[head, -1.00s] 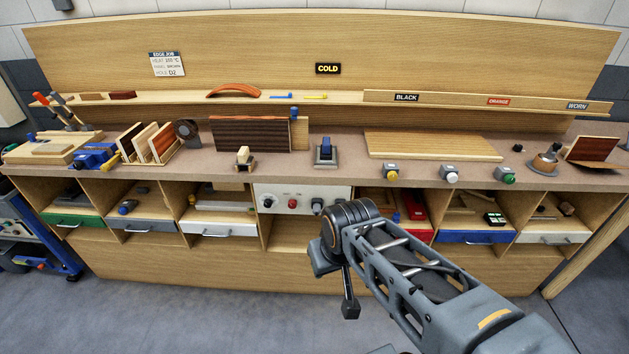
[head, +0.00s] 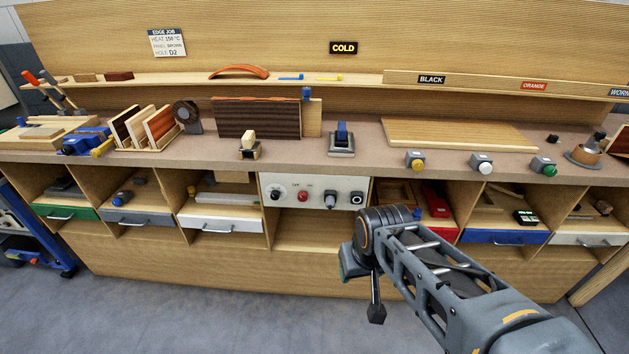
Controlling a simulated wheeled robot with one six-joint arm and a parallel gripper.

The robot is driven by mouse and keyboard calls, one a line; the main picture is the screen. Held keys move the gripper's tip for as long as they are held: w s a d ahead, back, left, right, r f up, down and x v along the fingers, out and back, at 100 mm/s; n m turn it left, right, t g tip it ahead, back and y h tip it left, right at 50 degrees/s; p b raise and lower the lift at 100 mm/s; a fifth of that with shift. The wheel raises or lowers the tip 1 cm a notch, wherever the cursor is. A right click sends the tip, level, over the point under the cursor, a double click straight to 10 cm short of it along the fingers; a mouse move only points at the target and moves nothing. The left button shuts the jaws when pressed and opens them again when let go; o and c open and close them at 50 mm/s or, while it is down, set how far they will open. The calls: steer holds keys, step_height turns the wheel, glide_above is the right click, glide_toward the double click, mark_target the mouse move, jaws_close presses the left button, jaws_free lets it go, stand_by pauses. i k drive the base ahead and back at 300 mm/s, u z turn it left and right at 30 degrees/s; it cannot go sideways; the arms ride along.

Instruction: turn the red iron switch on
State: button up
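The red switch (head: 303,196) is a small red knob on the white control panel (head: 345,184) set in the bench front. Small lettering above it is too small to read surely. A dark dial sits to its left, and a grey knob and a black round control sit to its right. My gripper (head: 376,312), at the end of my arm, hangs low in front of the bench, below and right of the panel and apart from it. Its fingers are too dark and small to tell open from shut. The blue-handled iron (head: 342,138) stands on the bench top above the panel.
Yellow (head: 415,162), white (head: 482,166) and green (head: 545,169) buttons sit along the bench edge at right. Drawers and open cubbies flank the panel. A blue cart (head: 35,235) stands at far left. The floor before the bench is clear.

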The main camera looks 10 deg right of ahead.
mark_target(301, 195)
steer(key=u, duration=0.4)
steer(key=k, duration=1.05)
steer(key=u, duration=1.5)
steer(key=i, duration=0.8)
steer(key=z, duration=0.8)
steer(key=i, duration=0.7)
steer(key=z, duration=0.75)
